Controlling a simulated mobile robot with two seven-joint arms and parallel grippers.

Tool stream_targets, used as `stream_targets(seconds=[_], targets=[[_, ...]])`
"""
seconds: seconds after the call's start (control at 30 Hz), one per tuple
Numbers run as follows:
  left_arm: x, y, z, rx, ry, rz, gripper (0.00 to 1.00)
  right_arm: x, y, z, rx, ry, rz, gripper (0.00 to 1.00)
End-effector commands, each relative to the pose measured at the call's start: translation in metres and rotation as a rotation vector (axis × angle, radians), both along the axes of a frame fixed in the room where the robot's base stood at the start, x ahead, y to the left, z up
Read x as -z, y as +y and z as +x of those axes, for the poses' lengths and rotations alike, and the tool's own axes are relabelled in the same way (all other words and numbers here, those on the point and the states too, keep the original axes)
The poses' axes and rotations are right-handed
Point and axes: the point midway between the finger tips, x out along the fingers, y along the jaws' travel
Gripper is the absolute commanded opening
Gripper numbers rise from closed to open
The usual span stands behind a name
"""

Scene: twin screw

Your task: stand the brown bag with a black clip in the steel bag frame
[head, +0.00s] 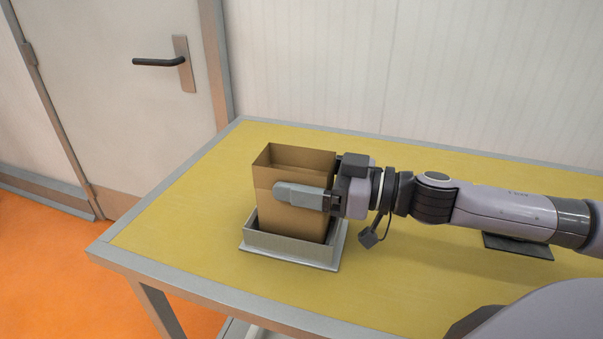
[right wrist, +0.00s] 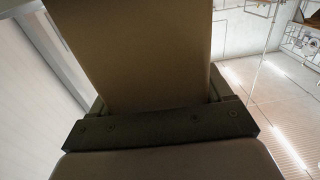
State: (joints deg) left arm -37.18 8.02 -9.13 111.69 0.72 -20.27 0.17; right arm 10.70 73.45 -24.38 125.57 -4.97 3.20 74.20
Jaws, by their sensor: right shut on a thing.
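The brown bag (head: 292,218) is upright and open at the top, its lower end inside the low walls of the steel bag frame (head: 288,246). The frame's front wall hides the bag's bottom, so I cannot tell whether it rests on the base. My right gripper (head: 297,187) is shut on the bag from the right, one finger across its near face; the far finger is mostly hidden. In the right wrist view the bag (right wrist: 140,55) fills the space ahead of the gripper. I cannot make out a black clip on the bag. My left gripper is not in view.
The frame stands on a yellow table (head: 190,215) with a grey edge. A dark flat item (head: 518,246) lies on the table below my right arm. The table left of the frame is clear. A door (head: 120,90) and a pale wall are behind.

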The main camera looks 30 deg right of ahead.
Motion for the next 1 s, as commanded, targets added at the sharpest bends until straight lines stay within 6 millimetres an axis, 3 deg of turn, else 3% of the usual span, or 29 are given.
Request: stream_targets(seconds=[0.4,0.43,0.47,1.0], targets=[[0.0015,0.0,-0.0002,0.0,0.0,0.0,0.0,0.0017,-0.0001,0.0001,0.0,-0.001,0.0,0.34],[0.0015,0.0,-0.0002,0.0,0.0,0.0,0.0,0.0017,0.0,0.0,0.0,-0.001,0.0,0.88],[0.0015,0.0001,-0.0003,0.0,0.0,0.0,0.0,0.0017,0.0,0.0,0.0,-0.001,0.0,0.98],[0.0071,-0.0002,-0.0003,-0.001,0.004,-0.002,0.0,0.0052,-0.0066,-0.0052,0.004,0.003,0.0,1.0]])
